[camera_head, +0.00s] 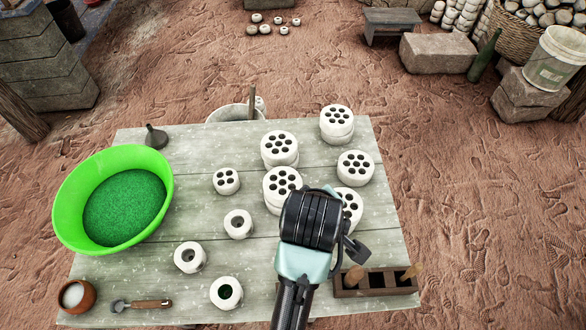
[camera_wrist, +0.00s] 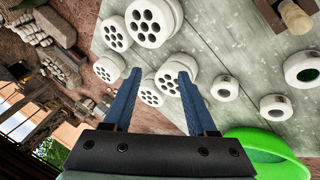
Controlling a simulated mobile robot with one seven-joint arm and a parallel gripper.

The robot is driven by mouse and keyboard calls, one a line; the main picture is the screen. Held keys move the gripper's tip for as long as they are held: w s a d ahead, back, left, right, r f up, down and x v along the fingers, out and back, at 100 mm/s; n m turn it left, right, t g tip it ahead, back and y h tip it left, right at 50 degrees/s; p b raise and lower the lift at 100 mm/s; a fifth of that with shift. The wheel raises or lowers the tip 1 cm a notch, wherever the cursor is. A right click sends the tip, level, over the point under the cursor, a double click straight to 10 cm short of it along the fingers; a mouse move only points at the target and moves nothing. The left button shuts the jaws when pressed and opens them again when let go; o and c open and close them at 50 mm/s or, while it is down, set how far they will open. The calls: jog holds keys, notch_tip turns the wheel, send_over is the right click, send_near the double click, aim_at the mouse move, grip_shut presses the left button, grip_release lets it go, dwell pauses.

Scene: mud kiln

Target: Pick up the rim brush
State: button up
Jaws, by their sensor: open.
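One of these may be the rim brush; I cannot tell which, as the lower ends are hidden. In the wrist view the rack (camera_wrist: 268,14) shows at the top right with a blunt wooden handle (camera_wrist: 296,17). My gripper (camera_wrist: 158,73) is open and empty, its two blue fingers pointing toward the white pierced blocks. In the head view my wrist hides the fingers, left of the rack.
Several white pierced blocks (camera_head: 280,148) stand mid-table and near my wrist. A green basin (camera_head: 70,205) is at the left. Ringed white pieces (camera_head: 190,257), a clay bowl (camera_head: 77,295) and a wooden-handled tool (camera_head: 150,304) lie toward the front.

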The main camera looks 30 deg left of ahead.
jog(key=s+n+g+p, duration=0.1)
jog(key=s+p, duration=0.1)
jog(key=s, duration=0.2)
jog(key=s+d+n+g+h+p, duration=0.1)
jog(key=s+g+p, duration=0.1)
jog(key=s+p, duration=0.1)
jog(key=s+n+g+p, duration=0.1)
jog(key=s+g+p, duration=0.1)
jog(key=s, duration=0.3)
jog(key=shift+s+d+n+p, duration=0.15)
jog(key=shift+d+n+p, duration=0.1)
jog(key=shift+n+p, duration=0.15)
jog(key=shift+s+d+f+g+h, duration=0.1)
jog(key=shift+s+f+g+h, duration=0.1)
jog(key=shift+s+g+h, duration=0.15)
notch_tip(320, 180, down, 8)
jog(key=shift+r, duration=0.1)
jog(key=shift+d+f, duration=0.15)
jog(key=shift+f, duration=2.45)
grip_shut()
